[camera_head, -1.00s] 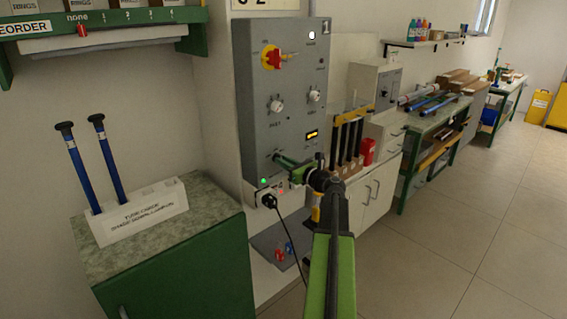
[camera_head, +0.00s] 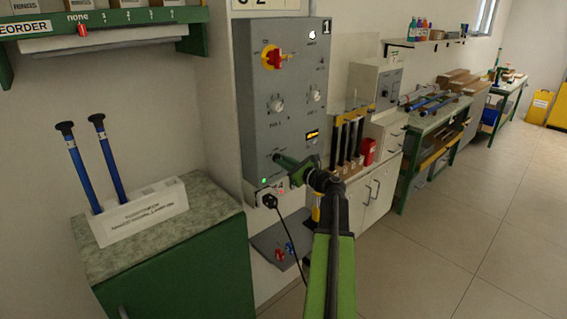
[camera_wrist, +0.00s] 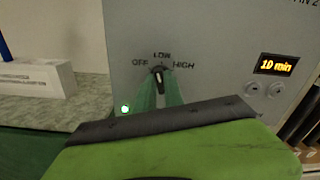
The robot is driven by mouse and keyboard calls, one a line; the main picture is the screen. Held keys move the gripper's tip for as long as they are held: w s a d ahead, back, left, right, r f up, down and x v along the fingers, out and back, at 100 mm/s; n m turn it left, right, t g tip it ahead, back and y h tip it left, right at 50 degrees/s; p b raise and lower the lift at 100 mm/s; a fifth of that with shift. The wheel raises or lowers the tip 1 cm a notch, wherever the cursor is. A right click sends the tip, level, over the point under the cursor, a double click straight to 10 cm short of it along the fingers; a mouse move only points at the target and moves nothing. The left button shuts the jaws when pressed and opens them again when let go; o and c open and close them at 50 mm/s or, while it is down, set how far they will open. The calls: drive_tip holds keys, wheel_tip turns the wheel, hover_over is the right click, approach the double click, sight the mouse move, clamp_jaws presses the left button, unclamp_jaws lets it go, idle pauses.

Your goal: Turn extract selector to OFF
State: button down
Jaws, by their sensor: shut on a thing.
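The extract selector (camera_wrist: 158,73) is a small dark knob with a pale pointer mark, low on the grey control panel (camera_head: 262,118). Its labels OFF, LOW and HIGH show in the wrist view, with OFF on the left, LOW at the top and HIGH on the right. The pointer looks roughly upright, towards LOW. My gripper (camera_wrist: 158,82) has its green fingers on either side of the knob and is shut on it.
A lit green lamp (camera_wrist: 125,109) and a display (camera_wrist: 276,65) reading 10 min are on the panel. A red-and-yellow switch (camera_head: 271,57) and white knobs sit higher up. A black cable (camera_head: 287,228) hangs below. A white block (camera_head: 140,213) holds blue rods at left.

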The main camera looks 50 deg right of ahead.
drive_tip(key=shift+a+f+n, duration=0.1)
drive_tip(key=shift+n, duration=4.1)
drive_tip(key=c, duration=1.4)
unclamp_jaws()
drive_tip(key=shift+c, duration=0.2)
drive_tip(key=s+a, duration=0.1)
drive_tip(key=s, duration=1.6)
drive_tip(key=shift+s, duration=0.2)
